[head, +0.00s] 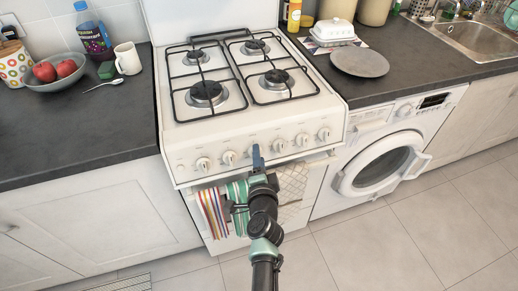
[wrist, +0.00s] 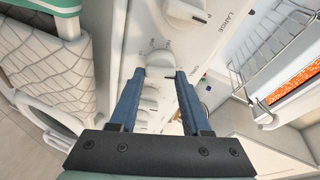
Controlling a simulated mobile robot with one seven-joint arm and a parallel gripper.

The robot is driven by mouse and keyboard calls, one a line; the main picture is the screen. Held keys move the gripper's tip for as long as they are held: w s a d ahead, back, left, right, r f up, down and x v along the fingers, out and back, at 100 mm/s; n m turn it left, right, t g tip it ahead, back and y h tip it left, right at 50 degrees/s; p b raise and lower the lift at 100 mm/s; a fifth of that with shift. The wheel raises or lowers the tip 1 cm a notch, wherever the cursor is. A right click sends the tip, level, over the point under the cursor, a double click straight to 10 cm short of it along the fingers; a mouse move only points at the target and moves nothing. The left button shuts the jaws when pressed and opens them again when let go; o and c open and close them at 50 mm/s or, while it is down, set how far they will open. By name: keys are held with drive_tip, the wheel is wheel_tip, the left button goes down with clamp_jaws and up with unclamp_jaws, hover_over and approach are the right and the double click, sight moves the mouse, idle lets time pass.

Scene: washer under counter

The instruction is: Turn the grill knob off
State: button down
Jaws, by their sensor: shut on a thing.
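The white stove (head: 172,140) has a row of white knobs along its front panel. My gripper (head: 257,150) is at the middle-left of this row and covers one knob in the head view. In the wrist view, my gripper's two blue fingers (wrist: 160,73) stand on either side of a white knob (wrist: 159,58), and the gripper is shut on it. A neighbouring knob (wrist: 185,10) shows beside the printed word "LARGE".
Striped towels (head: 211,212) and a quilted cloth (head: 292,183) hang on the oven front below the knobs. Pan supports (head: 240,75) cover the hob. The tiled floor in front is clear.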

drive_tip(key=shift+m+g+p, duration=0.3)
drive_tip(key=shift+m+p, duration=0.75)
drive_tip(key=shift+m, duration=0.15)
drive_tip(key=shift+c, duration=1.8)
unclamp_jaws()
drive_tip(key=shift+s, duration=0.1)
drive_tip(key=p+v, duration=0.5)
drive_tip(key=v, duration=0.7)
drive_tip(key=shift+s+r, duration=0.15)
drive_tip(key=shift+s, duration=0.25)
